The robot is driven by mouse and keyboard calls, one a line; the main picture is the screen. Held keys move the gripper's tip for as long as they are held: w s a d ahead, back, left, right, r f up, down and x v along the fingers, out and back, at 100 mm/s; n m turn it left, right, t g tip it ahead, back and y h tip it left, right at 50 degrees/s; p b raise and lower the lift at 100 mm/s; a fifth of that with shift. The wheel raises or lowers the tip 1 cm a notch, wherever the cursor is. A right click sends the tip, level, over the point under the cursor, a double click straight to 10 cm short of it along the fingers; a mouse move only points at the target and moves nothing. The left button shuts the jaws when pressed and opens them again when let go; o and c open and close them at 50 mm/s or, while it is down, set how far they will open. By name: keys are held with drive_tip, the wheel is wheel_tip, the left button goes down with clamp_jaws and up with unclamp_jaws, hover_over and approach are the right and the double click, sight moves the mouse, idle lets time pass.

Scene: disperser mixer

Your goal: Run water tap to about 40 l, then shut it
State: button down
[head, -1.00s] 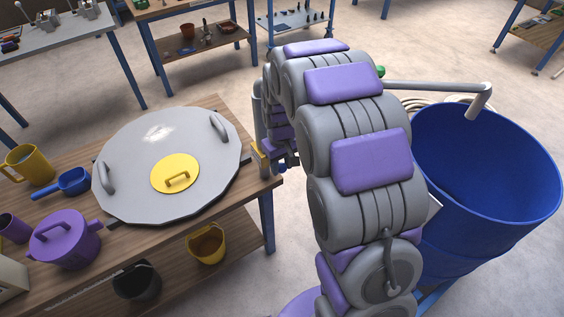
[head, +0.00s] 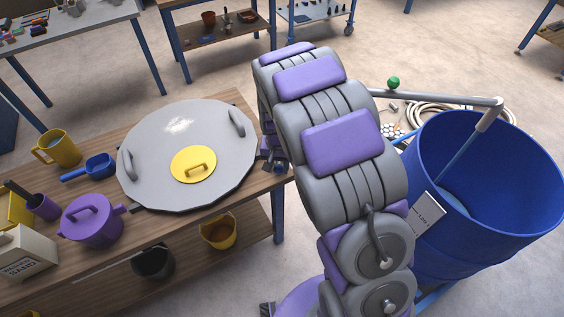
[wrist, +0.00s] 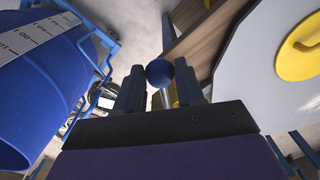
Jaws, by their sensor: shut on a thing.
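The blue drum (head: 500,230) stands at the right in the head view. A grey pipe (head: 440,97) ends in a spout (head: 489,115) over the drum's rim. A thin blue stream of water (head: 462,154) runs from it, and a patch of pale water (head: 453,203) shows inside the drum. In the wrist view, the drum's white scale strip (wrist: 35,40) is seen; its water level cannot be read there. My gripper (wrist: 160,88) is shut on a blue ball knob (wrist: 160,73), which sits between its two fingers. In the head view my arm largely hides the gripper.
A wooden bench (head: 75,185) at left carries a grey lid (head: 150,150) with a yellow hatch (head: 193,164), jugs and a scoop. A green knob (head: 393,83) stands by the pipe. A coiled hose (head: 430,112) lies behind the drum. Open floor lies beyond.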

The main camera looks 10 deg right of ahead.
drive_tip(key=shift+a, duration=0.1)
idle(0.4)
drive_tip(key=c, duration=0.8)
unclamp_jaws()
wheel_tip(320, 180, up, 17)
drive_tip(key=p, duration=0.2)
drive_tip(key=shift+w+a+r+p, duration=0.1)
drive_tip(key=shift+p, duration=0.2)
